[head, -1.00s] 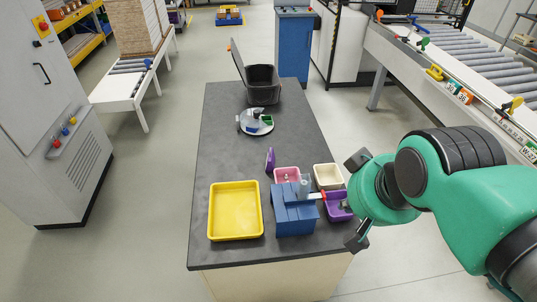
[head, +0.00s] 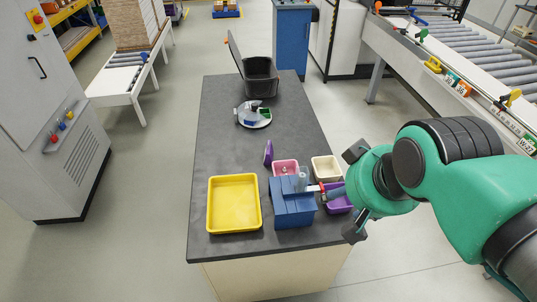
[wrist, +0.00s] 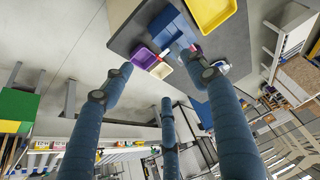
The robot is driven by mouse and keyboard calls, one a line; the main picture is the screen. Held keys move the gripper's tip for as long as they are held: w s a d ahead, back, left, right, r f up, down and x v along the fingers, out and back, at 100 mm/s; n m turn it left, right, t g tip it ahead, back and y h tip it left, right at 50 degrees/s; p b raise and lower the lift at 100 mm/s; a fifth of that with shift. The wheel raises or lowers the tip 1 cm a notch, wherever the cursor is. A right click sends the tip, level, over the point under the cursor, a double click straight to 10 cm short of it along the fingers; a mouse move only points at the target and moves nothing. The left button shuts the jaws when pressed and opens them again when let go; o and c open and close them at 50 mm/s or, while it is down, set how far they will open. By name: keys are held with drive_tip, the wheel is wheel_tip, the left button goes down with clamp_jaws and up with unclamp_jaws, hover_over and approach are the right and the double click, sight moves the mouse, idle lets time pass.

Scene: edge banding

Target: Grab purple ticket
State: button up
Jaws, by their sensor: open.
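A thin purple piece (head: 268,153), perhaps the ticket, stands upright on the dark table, left of the pink bin (head: 285,167). A purple bin (head: 340,205) sits right of the blue block-like holder (head: 292,205); it also shows in the wrist view (wrist: 144,58). My gripper (head: 345,193) is open at the table's right edge, near the purple bin and right of the upright purple piece.
A yellow tray (head: 234,204) lies left of the blue holder. A cream bin (head: 325,168) stands behind the purple bin. Farther back are a round white dish (head: 254,122) with small items and an open black bin (head: 261,78). The table (head: 222,105) is bare at its far left.

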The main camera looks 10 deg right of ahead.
drive_tip(key=w+a+r+g+p, duration=0.1)
drive_tip(key=w+r+g+p, duration=0.3)
drive_tip(key=w, duration=1.4)
drive_tip(key=w+a+f+m+t+p, duration=0.1)
drive_tip(key=w, duration=0.8)
drive_tip(key=w+a+f, duration=0.1)
drive_tip(key=w+f, duration=0.1)
drive_tip(key=w, duration=0.7)
drive_tip(key=w+a+f+g+p, duration=0.1)
drive_tip(key=w+a+f+p, duration=0.15)
drive_tip(key=w+f, duration=1.15)
drive_tip(key=w+a+f+p, duration=0.1)
drive_tip(key=w+f, duration=0.3)
drive_tip(key=f, duration=0.3)
drive_tip(key=w+f+m+g+p, duration=0.1)
drive_tip(key=w+f, duration=0.4)
drive_tip(key=f, duration=0.3)
drive_tip(key=shift+w+a+f+g, duration=0.2)
drive_tip(key=shift+a+f+g, duration=0.1)
drive_tip(key=shift+a, duration=0.05)
